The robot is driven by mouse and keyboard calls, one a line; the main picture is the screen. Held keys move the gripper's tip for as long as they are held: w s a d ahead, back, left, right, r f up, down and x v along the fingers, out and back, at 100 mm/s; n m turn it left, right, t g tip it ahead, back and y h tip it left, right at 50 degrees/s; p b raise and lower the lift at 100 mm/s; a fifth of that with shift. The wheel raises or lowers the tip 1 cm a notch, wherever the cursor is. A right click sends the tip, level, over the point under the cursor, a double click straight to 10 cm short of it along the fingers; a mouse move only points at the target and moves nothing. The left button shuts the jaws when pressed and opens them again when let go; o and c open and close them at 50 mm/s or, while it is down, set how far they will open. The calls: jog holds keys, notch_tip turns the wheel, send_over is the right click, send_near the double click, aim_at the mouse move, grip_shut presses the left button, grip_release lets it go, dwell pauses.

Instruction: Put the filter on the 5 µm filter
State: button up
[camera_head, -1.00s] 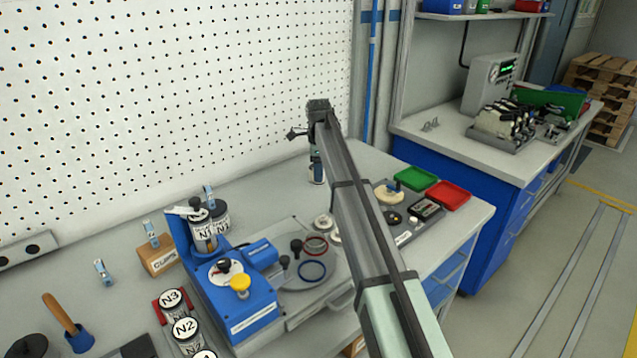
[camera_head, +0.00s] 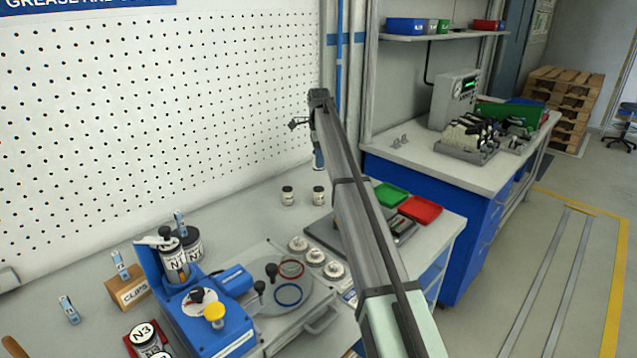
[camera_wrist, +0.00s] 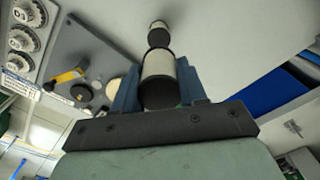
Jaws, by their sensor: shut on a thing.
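In the wrist view my gripper (camera_wrist: 160,92) is shut on a pale, cylindrical filter (camera_wrist: 158,70) with a dark end. Beyond it stands a similar small filter (camera_wrist: 158,33), almost in line with it. In the head view my gripper (camera_head: 318,160) is raised above the bench near the pegboard, and the held filter is hidden there. My gripper is above the right one. Their labels are too small to read, so I cannot tell which is 5 µm.
A blue machine (camera_head: 205,320) and a grey tray with rings (camera_head: 300,310) stand at the front left. White round pieces (camera_head: 315,257) lie beside it. A green tray (camera_head: 388,194) and a red tray (camera_head: 420,209) are at the right. The bench around the standing filters is clear.

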notch_tip(320, 180, down, 8)
jog(key=shift+f, duration=0.1)
dwell(0.4)
jog(key=shift+f, duration=0.15)
jog(key=o, duration=1)
notch_tip(320, 180, up, 12)
jog(key=shift+r, duration=0.15)
